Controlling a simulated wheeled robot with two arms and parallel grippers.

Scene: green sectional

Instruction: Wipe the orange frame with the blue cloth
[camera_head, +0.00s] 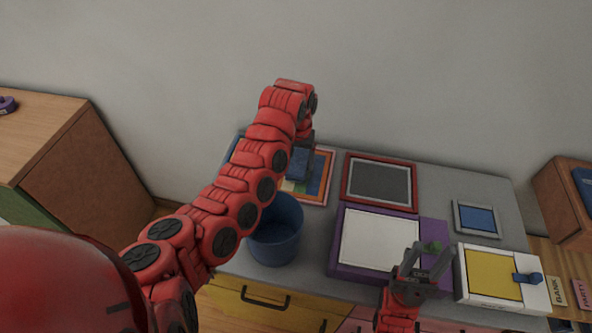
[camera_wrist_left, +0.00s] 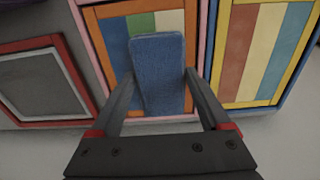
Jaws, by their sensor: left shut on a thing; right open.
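The blue cloth (camera_wrist_left: 158,75) is a folded pad between the fingers of my left gripper (camera_wrist_left: 158,85), which is shut on it. The cloth also shows in the head view (camera_head: 299,165), partly behind my left arm. Behind it is the orange frame (camera_head: 326,177), with blue, green and white bands inside; its left edge shows in the left wrist view (camera_wrist_left: 97,40). The cloth overlaps the frame's panel in the picture; I cannot tell whether they touch. My left arm hides part of the frame. My right gripper (camera_head: 427,259) is open, low over the purple box.
A yellow frame (camera_wrist_left: 228,35) stands beside the orange one.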

